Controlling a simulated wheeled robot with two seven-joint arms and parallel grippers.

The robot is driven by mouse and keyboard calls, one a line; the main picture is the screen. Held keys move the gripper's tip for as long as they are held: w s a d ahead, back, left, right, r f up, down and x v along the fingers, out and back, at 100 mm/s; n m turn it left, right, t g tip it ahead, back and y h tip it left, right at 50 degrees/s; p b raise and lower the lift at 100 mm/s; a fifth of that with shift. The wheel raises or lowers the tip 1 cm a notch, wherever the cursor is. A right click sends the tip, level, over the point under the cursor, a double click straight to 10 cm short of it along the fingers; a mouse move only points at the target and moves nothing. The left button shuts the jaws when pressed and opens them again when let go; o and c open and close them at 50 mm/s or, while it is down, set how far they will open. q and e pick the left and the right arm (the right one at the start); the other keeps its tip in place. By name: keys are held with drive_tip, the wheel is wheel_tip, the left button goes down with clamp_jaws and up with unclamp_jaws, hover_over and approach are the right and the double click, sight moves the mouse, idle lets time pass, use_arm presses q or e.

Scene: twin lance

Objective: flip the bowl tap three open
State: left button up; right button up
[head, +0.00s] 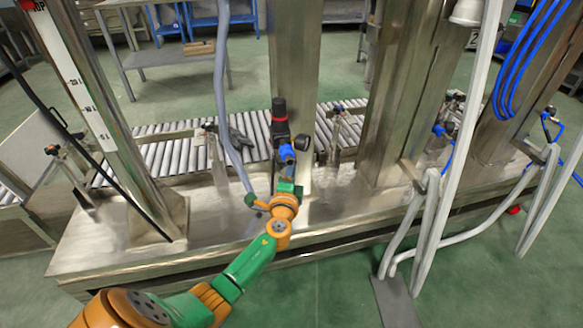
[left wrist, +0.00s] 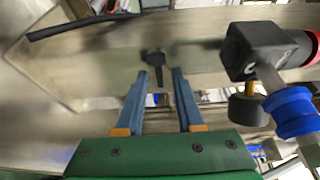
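A small black T-shaped tap handle (left wrist: 154,60) stands on a metal face in the left wrist view, ahead of and between my fingertips. No label shows, so I cannot tell whether it is tap three. My left gripper (left wrist: 155,75) has its two blue fingers apart, with nothing clamped between them. I cannot tell whether the fingers touch the handle. In the head view my left gripper (head: 291,186) reaches the steel post at the middle of the machine, and the tap handle is not clearly visible there. My right gripper is not in view.
A black regulator with a red band (head: 280,122) and blue fitting (head: 287,152) is close by; it also shows at right in the left wrist view (left wrist: 262,50). A grey hose (head: 222,90) hangs left of my gripper. A roller conveyor (head: 180,150) runs behind.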

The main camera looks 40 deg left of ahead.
use_arm(q)
drive_tip(key=p+v, duration=0.1)
drive_tip(key=v, duration=0.6)
drive_tip(key=shift+p, duration=0.3)
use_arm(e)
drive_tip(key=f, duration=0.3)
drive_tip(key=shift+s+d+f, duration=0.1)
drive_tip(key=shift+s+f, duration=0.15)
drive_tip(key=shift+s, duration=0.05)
